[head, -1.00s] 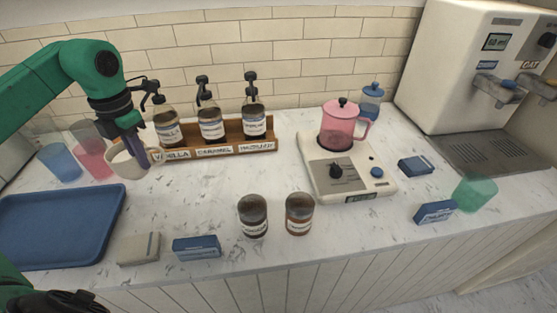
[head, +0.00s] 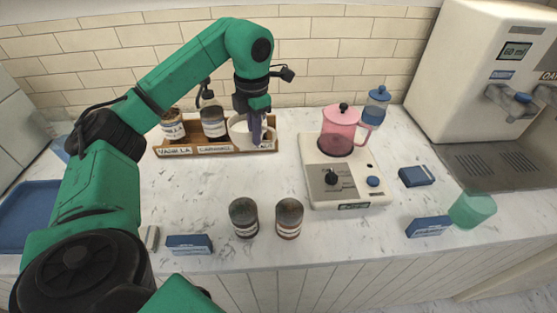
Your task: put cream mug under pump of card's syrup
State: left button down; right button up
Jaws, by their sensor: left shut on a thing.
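The cream mug (head: 239,135) is in my left gripper (head: 256,134), which is shut on it at its right side. The mug is in front of the right end of the wooden syrup rack (head: 200,149). Whether it touches the rack or counter, I cannot tell. The vanilla bottle (head: 172,128) and caramel bottle (head: 213,122) stand in the rack. The hazelnut bottle at the right end is hidden behind my gripper and the mug. The caramel pump (head: 207,88) shows; my arm covers the vanilla pump. My right gripper is out of view.
Two dark jars, a left jar (head: 244,219) and a right jar (head: 289,219), stand at the front. A hot plate (head: 326,188) with a pink pot (head: 338,134) is right of the rack. Small blue boxes, including one at front (head: 189,245), lie about; their print is unreadable.

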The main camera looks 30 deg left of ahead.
pick_arm(q)
jog(key=f, duration=0.2)
jog(key=d+f+p, duration=0.1)
jog(key=f, duration=0.2)
jog(key=w+f+p, duration=0.1)
jog(key=f, duration=0.2)
jog(key=shift+d, duration=0.2)
jog(key=shift+d+f, duration=0.1)
jog(key=shift+f, duration=0.5)
jog(key=c, duration=1)
grip_release()
jog(key=shift+m, duration=0.3)
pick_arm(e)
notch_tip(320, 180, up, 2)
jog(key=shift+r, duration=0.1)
